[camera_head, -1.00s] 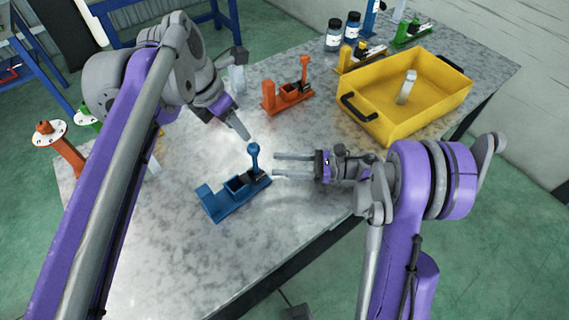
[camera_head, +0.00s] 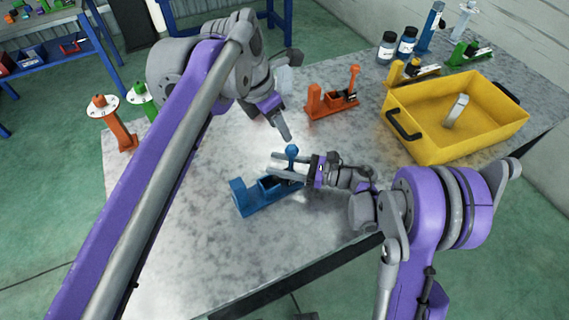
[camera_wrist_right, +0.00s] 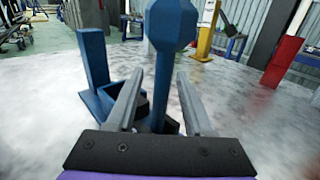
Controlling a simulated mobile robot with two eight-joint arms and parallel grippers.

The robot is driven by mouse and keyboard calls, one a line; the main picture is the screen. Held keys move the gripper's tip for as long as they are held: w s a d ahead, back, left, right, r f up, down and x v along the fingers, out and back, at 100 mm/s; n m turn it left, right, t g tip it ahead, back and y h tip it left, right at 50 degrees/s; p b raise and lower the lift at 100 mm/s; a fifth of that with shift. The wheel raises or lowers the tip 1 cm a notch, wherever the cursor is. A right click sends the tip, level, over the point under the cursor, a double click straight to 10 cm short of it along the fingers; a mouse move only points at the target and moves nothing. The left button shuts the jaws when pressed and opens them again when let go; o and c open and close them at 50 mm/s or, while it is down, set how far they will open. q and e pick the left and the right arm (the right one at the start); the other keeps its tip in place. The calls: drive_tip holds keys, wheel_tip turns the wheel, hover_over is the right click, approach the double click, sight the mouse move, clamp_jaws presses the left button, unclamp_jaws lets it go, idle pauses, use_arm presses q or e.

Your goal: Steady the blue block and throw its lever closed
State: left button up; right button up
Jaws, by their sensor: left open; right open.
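The blue block (camera_head: 258,197) lies on the grey table (camera_head: 190,240), with a raised post at its left end. Its blue lever (camera_head: 291,152) stands upright at the right end, topped by a knob. My right gripper (camera_head: 273,164) is open at the lever. In the right wrist view the lever (camera_wrist_right: 172,30) stands between the open fingers (camera_wrist_right: 155,100), with the block's post (camera_wrist_right: 95,60) to the left. I cannot tell whether a finger touches the lever. My left gripper (camera_head: 287,137) is just above and behind the lever knob, fingers pointing down, apart from the block.
An orange block with a lever (camera_head: 332,101) stands behind. A yellow bin (camera_head: 450,140) holding a grey part (camera_head: 456,110) is at the right. Bottles (camera_head: 406,42) and yellow and green blocks stand at the back. The table's front left is clear.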

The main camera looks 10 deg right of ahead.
clamp_jaws()
idle(1.3)
use_arm(q)
drive_tip(key=shift+s+a, duration=0.1)
drive_tip(key=shift+a, duration=0.05)
drive_tip(key=c, duration=0.4)
drive_tip(key=shift+s+a+f+h, duration=0.1)
drive_tip(key=shift+s+a+h, duration=0.2)
drive_tip(key=shift+a, duration=0.35)
drive_tip(key=shift+s+a+h, duration=0.1)
drive_tip(key=shift+s+a, duration=0.25)
drive_tip(key=shift+a, duration=0.25)
clamp_jaws()
drive_tip(key=s+a+n+t+h, duration=0.1)
drive_tip(key=s+a+t+h, duration=0.1)
drive_tip(key=s+a, duration=0.2)
drive_tip(key=shift+s+a+f+t+h, duration=0.3)
drive_tip(key=shift+s+a+f+t, duration=0.1)
drive_tip(key=shift+a, duration=0.7)
